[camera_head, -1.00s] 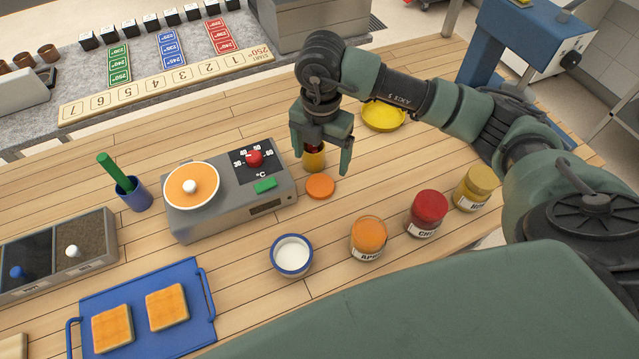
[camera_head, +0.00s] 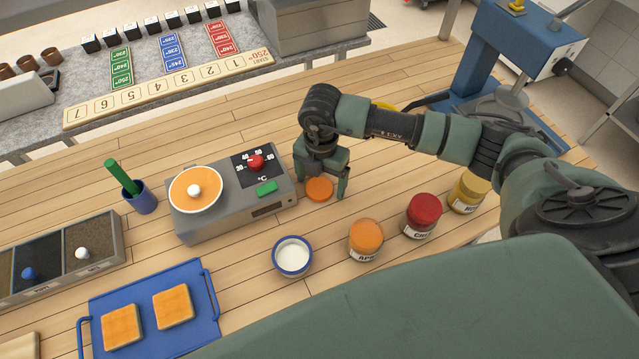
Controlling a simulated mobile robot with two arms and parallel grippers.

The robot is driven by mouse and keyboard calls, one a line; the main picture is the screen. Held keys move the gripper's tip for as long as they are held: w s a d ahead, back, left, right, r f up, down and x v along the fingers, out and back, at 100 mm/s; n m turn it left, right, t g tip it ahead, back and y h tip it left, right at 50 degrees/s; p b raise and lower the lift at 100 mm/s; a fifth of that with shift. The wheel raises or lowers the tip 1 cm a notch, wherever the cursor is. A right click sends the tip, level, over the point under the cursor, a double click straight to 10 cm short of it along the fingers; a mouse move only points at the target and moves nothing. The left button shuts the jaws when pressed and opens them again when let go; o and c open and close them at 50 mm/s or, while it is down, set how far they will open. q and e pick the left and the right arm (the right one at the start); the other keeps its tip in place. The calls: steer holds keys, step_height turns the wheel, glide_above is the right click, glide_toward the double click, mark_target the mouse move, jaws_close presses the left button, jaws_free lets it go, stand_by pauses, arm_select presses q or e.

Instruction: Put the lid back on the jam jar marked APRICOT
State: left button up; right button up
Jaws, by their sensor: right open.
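The jam jar marked APRICOT (camera_head: 365,242) stands upright on the wooden table, with orange at its top; its label is only partly readable. I cannot tell whether the fingers touch the lid. My left gripper is out of view.
A red-topped jar (camera_head: 424,214) and a yellow-topped jar (camera_head: 468,191) stand to the right. A blue-rimmed white cup (camera_head: 292,257) is left of the apricot jar. The grey dial box (camera_head: 225,215) stands close to the lid's left.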

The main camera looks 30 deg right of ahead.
mark_target(321, 186)
steer(key=shift+f, duration=0.15)
steer(key=c, duration=1.4)
steer(key=shift+r+b, duration=1.8)
steer(key=shift+r, duration=8.25)
